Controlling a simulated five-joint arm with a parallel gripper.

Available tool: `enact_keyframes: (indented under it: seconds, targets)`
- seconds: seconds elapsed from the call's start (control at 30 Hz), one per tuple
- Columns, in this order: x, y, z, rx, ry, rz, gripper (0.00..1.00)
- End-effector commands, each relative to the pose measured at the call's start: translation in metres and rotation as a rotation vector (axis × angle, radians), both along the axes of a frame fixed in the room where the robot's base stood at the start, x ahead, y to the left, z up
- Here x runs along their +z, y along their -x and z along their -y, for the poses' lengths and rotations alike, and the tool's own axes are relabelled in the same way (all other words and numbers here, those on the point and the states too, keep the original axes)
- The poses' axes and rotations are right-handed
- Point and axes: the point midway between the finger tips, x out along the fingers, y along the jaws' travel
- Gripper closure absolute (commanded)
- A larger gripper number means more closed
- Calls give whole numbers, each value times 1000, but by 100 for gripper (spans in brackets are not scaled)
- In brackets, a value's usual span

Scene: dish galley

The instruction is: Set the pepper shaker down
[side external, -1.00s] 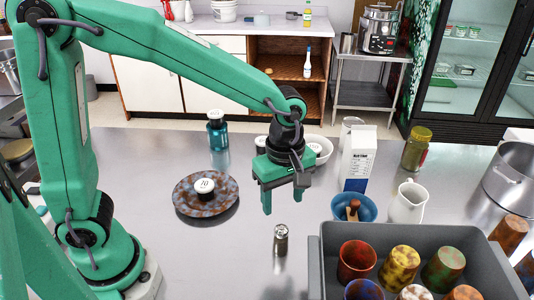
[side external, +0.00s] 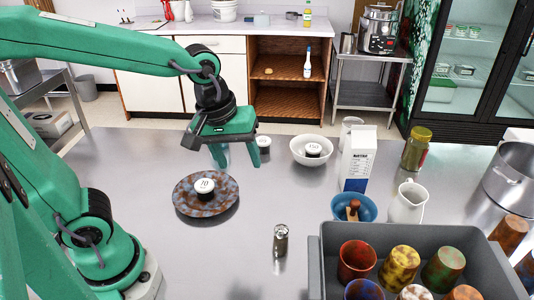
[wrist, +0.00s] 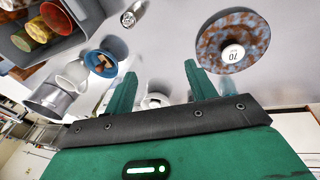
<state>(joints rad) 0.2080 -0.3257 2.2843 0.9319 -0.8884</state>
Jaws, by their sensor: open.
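The pepper shaker (side external: 281,240), a small shaker with a metal top, stands upright on the steel counter (side external: 215,255), left of the grey bin. In the wrist view the shaker (wrist: 133,12) shows at the top edge, beyond the fingertips. My gripper (side external: 237,160) is open and empty, above the far part of the counter behind the speckled plate. It is well apart from the shaker. In the wrist view the two green fingers of my gripper (wrist: 159,72) are spread with nothing held between them.
A speckled plate (side external: 190,208) carries a white-topped weight (side external: 204,186). A white bowl (side external: 297,157), milk carton (side external: 357,157), blue bowl (side external: 342,217), white jug (side external: 407,205) and jar (side external: 416,148) stand right. The grey bin (side external: 318,262) holds several cups. Counter around the shaker is clear.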

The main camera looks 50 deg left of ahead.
Motion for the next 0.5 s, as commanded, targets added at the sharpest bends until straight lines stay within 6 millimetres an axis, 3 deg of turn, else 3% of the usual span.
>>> enact_keyframes:
  seconds: [0.2, 0.5]
  targets:
    - [15, 25, -28, -241, -83, 113, 44]
    - [24, 55, -54, -529, -236, 227, 44]
